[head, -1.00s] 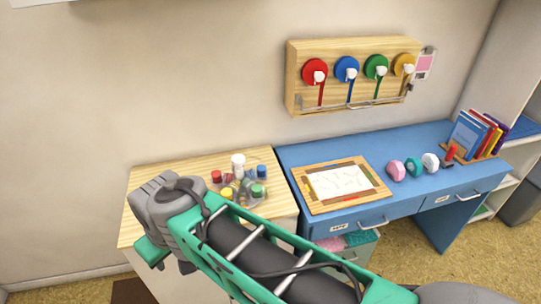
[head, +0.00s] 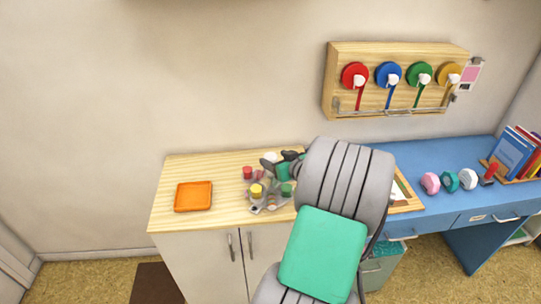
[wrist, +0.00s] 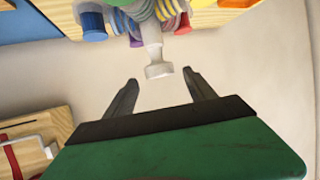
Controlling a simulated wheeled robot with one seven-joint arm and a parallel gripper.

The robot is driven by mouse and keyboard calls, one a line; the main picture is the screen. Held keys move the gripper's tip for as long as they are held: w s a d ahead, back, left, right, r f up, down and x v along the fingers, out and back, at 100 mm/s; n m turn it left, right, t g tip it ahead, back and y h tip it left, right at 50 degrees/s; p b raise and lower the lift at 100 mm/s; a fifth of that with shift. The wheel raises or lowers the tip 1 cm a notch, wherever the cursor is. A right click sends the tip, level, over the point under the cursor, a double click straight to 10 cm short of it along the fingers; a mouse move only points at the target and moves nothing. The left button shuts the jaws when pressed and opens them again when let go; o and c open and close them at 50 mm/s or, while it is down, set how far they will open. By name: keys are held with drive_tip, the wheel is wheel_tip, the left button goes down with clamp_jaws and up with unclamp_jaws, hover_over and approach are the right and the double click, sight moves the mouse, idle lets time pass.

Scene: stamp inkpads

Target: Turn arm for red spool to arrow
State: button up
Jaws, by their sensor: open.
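The red spool (head: 353,74) is the leftmost on the wooden wall rack (head: 333,62) in the head view. Its small white arm (head: 359,81) sits low on the right of its face, and a red ribbon (head: 359,98) hangs below. No arrow can be made out at this size. My gripper (wrist: 157,82) is open and empty in the wrist view, its tips near the end of a white bottle (wrist: 155,50); touching cannot be told. In the head view my arm partly hides the gripper, which is over the wooden cabinet, low and left of the rack.
Several colored jars crowd around the bottle, including a yellow-capped one (head: 257,190). An orange tray (head: 194,196) lies left on the wooden cabinet top (head: 228,218). The blue desk (head: 440,197) holds several stamps and a row of books. Blue, green and yellow spools continue the rack.

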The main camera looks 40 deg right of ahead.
sight(271, 157)
drive_tip(key=x, duration=0.3)
drive_tip(key=shift+w+f, duration=0.2)
drive_tip(key=shift+w, duration=0.15)
clamp_jaws()
idle(0.4)
